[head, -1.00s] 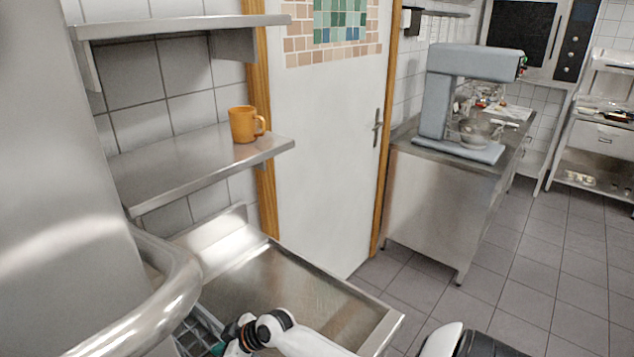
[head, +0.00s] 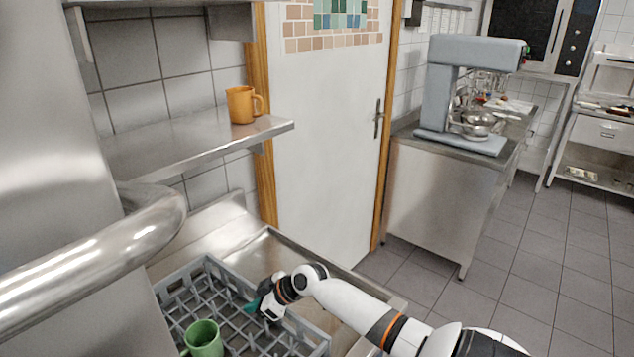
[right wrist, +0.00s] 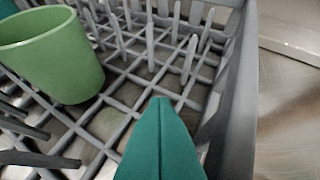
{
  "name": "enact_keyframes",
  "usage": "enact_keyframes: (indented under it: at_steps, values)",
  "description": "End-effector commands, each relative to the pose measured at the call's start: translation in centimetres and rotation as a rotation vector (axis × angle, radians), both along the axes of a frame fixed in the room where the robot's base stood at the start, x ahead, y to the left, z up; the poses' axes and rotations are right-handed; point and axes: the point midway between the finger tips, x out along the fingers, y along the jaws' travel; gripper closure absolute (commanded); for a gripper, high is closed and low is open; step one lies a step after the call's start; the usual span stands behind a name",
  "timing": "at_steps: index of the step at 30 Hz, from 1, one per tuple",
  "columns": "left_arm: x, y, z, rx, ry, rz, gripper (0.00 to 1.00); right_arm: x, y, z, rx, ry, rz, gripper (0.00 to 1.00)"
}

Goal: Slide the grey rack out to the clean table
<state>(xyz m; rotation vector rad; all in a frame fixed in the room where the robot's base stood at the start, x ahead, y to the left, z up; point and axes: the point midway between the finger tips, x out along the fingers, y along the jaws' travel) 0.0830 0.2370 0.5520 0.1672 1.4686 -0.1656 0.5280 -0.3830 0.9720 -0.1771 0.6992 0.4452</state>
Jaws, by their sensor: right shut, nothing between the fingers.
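The grey rack (head: 185,290) is an open plastic grid at the lower left of the head view. It lies on the steel clean table (head: 262,252), its near part cut off by the frame. A green mug (head: 204,340) stands in it and also shows in the right wrist view (right wrist: 55,55). My right gripper (head: 254,307) is shut and empty, its teal tips low over the rack grid. In the right wrist view a teal fingertip (right wrist: 160,135) points into the rack beside its side wall (right wrist: 235,95). Whether it touches the wall, I cannot tell. My left gripper is not in view.
A thick steel handle bar (head: 100,255) of the tall steel machine crosses the left side near the rack. A shelf (head: 190,145) with an orange mug (head: 241,105) hangs above the table. Bare table lies beyond the rack, towards the door (head: 330,130).

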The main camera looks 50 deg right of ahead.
Motion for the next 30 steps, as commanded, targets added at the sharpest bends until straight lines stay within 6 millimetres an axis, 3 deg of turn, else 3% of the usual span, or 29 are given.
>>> enact_keyframes:
  at_steps: [1, 30]
  values:
    - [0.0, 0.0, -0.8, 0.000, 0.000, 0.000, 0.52, -0.5, -0.9, -1.4, -0.006, 0.023, -0.005, 1.00]
    - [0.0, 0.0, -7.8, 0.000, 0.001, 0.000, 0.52, -1.1, -11.4, -1.4, -0.003, 0.023, -0.004, 1.00]
